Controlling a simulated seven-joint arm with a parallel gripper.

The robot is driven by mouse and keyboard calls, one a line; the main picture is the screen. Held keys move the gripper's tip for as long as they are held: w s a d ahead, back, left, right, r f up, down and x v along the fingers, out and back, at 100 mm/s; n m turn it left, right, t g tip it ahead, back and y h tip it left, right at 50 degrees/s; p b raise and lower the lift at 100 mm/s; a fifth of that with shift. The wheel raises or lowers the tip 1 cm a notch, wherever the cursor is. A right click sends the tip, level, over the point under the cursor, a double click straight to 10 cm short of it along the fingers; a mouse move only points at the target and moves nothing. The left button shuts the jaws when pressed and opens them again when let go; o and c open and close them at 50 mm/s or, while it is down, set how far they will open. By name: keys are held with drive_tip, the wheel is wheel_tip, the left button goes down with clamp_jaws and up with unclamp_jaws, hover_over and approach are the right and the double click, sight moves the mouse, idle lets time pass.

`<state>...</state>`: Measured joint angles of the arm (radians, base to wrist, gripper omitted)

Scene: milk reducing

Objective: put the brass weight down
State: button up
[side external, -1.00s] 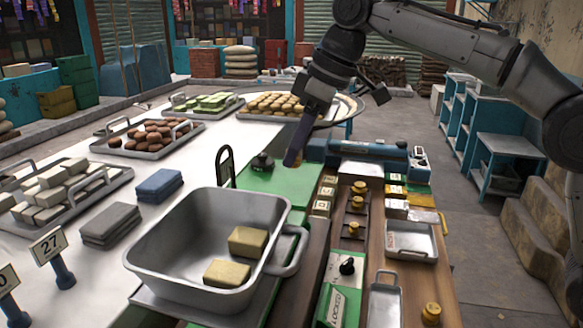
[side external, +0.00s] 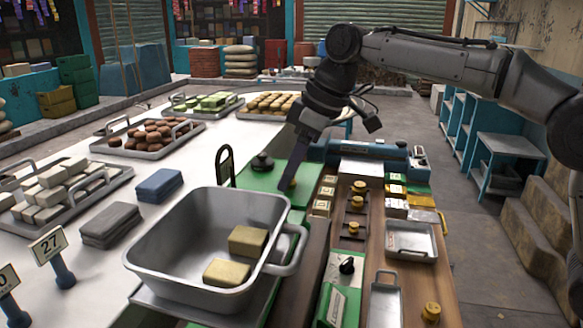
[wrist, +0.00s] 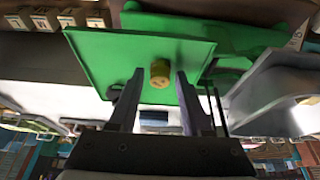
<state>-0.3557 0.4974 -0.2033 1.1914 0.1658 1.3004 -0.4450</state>
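A small brass weight (wrist: 160,73) is over the green plate in the wrist view, between my fingertips, with a gap on each side. My gripper (wrist: 161,78) is open around it. In the side view my gripper (side external: 283,195) points down at the green plate (side external: 262,176), and a bit of the brass weight (side external: 293,183) shows beside the finger. It appears to stand on the plate; its base contact is not clear.
A grey metal pan (side external: 170,245) with two yellowish blocks stands close in front. A black-knobbed weight (side external: 262,162) sits behind on the green plate. Several brass weights (side external: 358,187) stand on the wooden strip to the right.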

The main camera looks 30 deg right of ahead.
drive_tip(key=shift+o, duration=0.7)
drive_tip(key=shift+r, duration=0.2)
drive_tip(key=v, duration=1.2)
